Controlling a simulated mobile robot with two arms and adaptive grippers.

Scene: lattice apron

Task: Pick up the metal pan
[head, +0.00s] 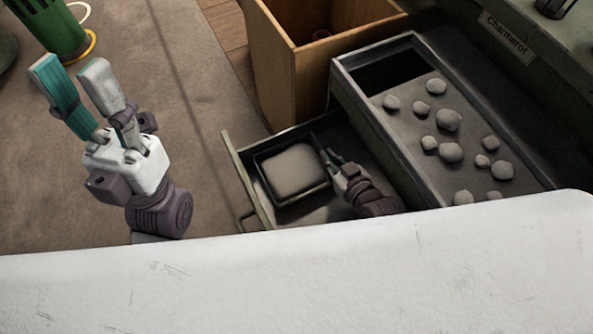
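A small, dark-rimmed square pan (264,176) with a pale grey inside sits in the open drawer at the centre of the head view; it looks like the metal pan. My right gripper (325,153) reaches into this drawer, with its fingertips at the pan's right rim. Its fingers are small and dark here, and I cannot tell whether they are closed on the rim or only beside it. My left gripper (70,68) is raised at the left over the floor, far from the pan. Its fingers are apart with nothing between them.
The pulled-out drawer (236,163) has low walls around the pan. A higher grey tray or drawer (410,98) with several round stones stands to its right. A wooden box (268,65) is behind. A green container (50,25) stands at upper left. Brown floor (200,110) is clear.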

